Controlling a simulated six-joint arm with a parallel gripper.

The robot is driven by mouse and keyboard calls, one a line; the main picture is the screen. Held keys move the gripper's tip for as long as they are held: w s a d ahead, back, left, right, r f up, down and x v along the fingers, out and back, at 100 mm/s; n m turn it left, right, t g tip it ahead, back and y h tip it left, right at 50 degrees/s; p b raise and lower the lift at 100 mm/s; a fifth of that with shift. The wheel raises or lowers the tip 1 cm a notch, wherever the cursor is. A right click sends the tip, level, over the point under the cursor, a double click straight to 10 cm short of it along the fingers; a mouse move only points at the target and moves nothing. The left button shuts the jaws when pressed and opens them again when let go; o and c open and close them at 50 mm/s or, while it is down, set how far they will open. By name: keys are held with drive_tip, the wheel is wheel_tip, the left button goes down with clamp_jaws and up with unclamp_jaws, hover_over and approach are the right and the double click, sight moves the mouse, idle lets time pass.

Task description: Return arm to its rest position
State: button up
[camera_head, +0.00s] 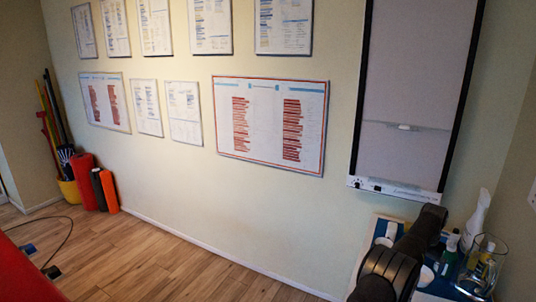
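Part of my black arm (398,262) rises from the bottom edge at the lower right, in front of a small table with bottles and a glass jar. The end of my arm cannot be made out, and my gripper is not in view. Whether it holds anything does not show.
Around my arm are a white spray bottle (475,222), a green bottle (449,254), and a glass jar (483,268). A whiteboard-like panel (415,80) hangs behind. Foam rollers (85,180) stand far left by a yellow bucket (69,191). The wooden floor (170,262) between is clear.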

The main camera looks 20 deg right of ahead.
drive_tip(key=f, duration=0.5)
drive_tip(key=shift+w+d, duration=0.1)
drive_tip(key=shift+d, duration=0.2)
wheel_tip(320, 180, up, 2)
drive_tip(key=shift+r, duration=0.85)
